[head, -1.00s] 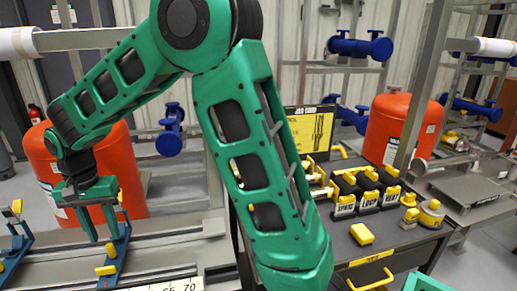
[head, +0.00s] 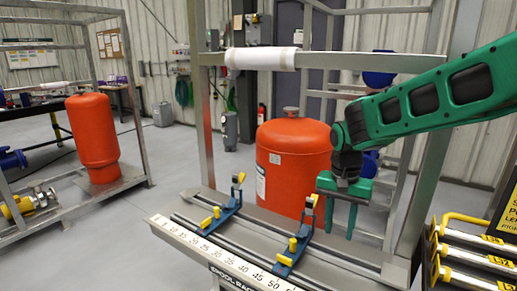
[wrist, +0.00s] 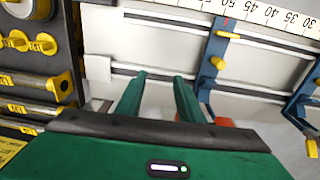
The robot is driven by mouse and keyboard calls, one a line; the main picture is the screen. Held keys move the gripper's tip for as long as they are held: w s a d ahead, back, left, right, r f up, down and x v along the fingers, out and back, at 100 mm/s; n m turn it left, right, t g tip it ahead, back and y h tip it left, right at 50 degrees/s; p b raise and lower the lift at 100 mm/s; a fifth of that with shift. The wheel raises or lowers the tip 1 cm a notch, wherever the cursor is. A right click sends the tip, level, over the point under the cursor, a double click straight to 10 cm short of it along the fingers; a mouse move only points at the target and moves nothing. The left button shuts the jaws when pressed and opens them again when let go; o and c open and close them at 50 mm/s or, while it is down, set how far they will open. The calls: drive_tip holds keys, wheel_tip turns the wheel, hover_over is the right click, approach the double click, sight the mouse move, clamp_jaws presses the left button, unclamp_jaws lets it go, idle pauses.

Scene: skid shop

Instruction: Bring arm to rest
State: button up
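My green arm (head: 440,95) reaches in from the right edge of the head view, with my gripper (head: 340,220) hanging fingers down at its end. The gripper is over the right part of the spool rack (head: 165,222), in front of an orange tank (head: 292,150). In the wrist view my gripper (wrist: 158,84) shows two green fingers apart, with nothing between them. Below them are the rack's rails and a blue bracket (wrist: 217,55) with yellow knobs, beside the fingers and apart from them.
Two blue brackets (head: 222,212) stand on the rack's rails behind a ruler strip (head: 215,250). A grey post (head: 425,170) rises close to my arm. Yellow-handled labelled bars (head: 475,250) lie at lower right. Open floor (head: 110,235) lies to the left.

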drive_tip(key=s+d+r, duration=0.2)
drive_tip(key=s+d, duration=1.1)
drive_tip(key=d, duration=0.1)
drive_tip(key=s+d+f, duration=0.1)
drive_tip(key=s+d, duration=0.1)
drive_tip(key=s, duration=0.5)
drive_tip(key=s+d, duration=0.2)
drive_tip(key=s, duration=0.5)
drive_tip(key=shift+s+f+y, duration=0.35)
drive_tip(key=shift+f+y, duration=0.05)
drive_tip(key=shift+w+f, duration=0.25)
drive_tip(key=shift+w, duration=0.4)
